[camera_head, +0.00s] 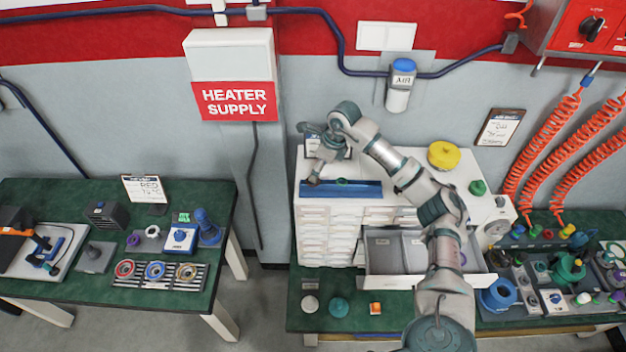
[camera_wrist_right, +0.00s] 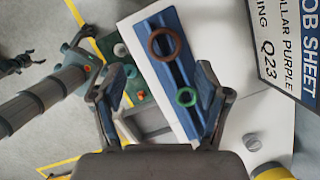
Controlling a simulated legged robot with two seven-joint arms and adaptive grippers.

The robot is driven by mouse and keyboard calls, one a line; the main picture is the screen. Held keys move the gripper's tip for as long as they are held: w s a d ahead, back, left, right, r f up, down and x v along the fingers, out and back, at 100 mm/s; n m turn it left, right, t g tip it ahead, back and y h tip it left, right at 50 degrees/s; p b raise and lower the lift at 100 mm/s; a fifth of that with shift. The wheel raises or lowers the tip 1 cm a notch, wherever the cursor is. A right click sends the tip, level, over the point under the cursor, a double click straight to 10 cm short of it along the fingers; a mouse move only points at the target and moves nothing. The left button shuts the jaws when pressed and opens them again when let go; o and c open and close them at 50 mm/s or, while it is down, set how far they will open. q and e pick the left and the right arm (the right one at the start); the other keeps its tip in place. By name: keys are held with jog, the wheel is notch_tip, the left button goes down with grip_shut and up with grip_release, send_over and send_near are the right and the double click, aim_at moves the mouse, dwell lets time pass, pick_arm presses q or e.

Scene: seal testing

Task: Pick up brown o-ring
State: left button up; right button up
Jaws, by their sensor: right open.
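A brown o-ring (camera_wrist_right: 166,45) lies at the far end of a blue grooved holder (camera_wrist_right: 182,75) in the right wrist view. A green o-ring (camera_wrist_right: 186,97) lies on the same holder, nearer to my gripper's palm. My right gripper (camera_wrist_right: 161,84) is open and empty, with its fingers apart in front of the holder. In the head view the right gripper (camera_head: 312,155) hangs over the left end of the blue holder (camera_head: 358,189), on top of the white cabinet. The brown o-ring is not clearly visible there.
The white cabinet (camera_head: 322,214) has an open grey drawer (camera_head: 385,254). A job sheet (camera_wrist_right: 285,45) stands close to the gripper on the right in the wrist view. A green table (camera_head: 75,190) with parts stands left.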

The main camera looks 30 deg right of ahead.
jog(key=x, duration=0.1)
jog(key=p+x, duration=0.1)
jog(key=x, duration=0.3)
jog(key=shift+w+d+p, duration=0.2)
jog(key=shift+d+p, duration=0.15)
jog(key=shift+w+f, duration=0.1)
jog(key=shift+f, duration=0.3)
jog(key=c, duration=0.8)
